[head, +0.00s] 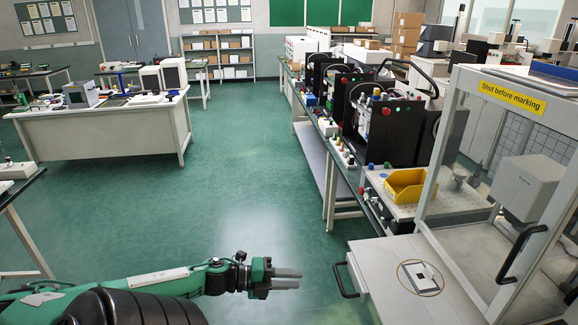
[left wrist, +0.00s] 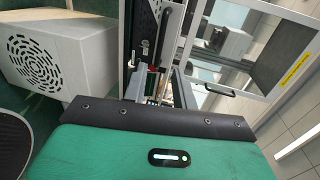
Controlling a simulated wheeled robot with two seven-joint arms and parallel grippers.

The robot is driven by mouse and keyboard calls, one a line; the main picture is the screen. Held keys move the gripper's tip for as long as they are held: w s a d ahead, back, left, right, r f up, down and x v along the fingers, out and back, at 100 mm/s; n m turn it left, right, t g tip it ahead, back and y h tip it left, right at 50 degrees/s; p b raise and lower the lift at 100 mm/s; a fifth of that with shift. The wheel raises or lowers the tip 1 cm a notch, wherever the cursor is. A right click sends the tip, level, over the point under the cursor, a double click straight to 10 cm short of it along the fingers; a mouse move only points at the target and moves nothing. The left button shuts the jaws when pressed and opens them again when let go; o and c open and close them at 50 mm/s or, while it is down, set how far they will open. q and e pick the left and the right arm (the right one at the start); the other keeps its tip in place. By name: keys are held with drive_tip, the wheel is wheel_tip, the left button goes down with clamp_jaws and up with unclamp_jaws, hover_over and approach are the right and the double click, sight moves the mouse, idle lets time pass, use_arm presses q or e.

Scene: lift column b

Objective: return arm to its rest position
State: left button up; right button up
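My left arm (head: 150,285), green and black, reaches in from the lower left of the head view. Its left gripper (head: 300,279) points right over open floor, apart from the bench and the cabinet. My right gripper is in neither view.
To the right stands a glazed cabinet (head: 511,98) labelled "Shut before marking", with a dark handle. A pale drawer front or ledge with a bar handle (head: 344,280) juts out near the gripper. A yellow bin (head: 405,185) sits behind it. Green floor (head: 240,190) is clear ahead.

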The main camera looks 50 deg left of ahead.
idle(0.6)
